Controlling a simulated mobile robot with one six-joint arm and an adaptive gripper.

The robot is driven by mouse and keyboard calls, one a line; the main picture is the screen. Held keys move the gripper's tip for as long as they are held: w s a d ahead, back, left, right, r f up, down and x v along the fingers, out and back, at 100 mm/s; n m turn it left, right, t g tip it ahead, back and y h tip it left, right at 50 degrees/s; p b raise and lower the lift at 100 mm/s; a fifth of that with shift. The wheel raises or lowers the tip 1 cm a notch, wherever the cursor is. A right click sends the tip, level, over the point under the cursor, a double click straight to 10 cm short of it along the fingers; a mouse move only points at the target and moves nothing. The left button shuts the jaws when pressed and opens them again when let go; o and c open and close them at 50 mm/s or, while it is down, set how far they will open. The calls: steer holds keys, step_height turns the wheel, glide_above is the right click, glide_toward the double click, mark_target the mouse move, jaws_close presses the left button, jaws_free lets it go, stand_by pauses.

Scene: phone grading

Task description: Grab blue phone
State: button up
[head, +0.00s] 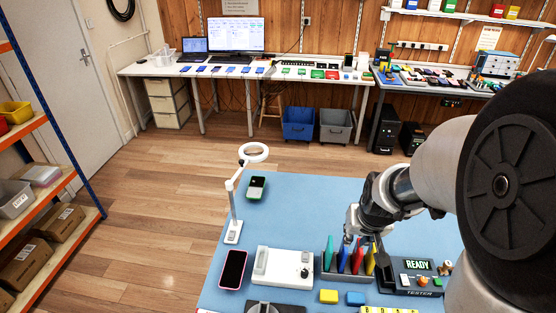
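A dark rack (328,276) stands on the blue table mat, with several thin upright phones in its slots. The blue phone (344,258) stands between a green one (329,254) on its left and a red one (357,258) on its right. A yellow one (370,260) is at the right end. My gripper (351,238) points down at the tops of the blue and red phones. The fingertips are small and dark here, so I cannot tell whether they touch or grip either phone.
A tester (418,284) showing READY is right of the rack, a white fixture (284,267) left. A pink-edged phone (233,269), ring lamp (234,232), and grey-green handset (256,187) are further left. Yellow (328,297) and blue (355,299) blocks lie in front. The mat's back middle is clear.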

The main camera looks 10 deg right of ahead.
mark_target(347, 248)
steer(key=b+x, duration=0.2)
steer(key=x, duration=0.4)
steer(key=b+x, duration=0.2)
steer(key=x, duration=0.4)
steer(key=shift+s+d, duration=0.15)
steer(key=shift+d, duration=0.1)
steer(key=b+x, duration=0.2)
steer(key=x, duration=0.3)
steer(key=shift+w+f, duration=0.3)
steer(key=shift+c, duration=0.2)
steer(key=shift+a, duration=0.1)
jaws_close()
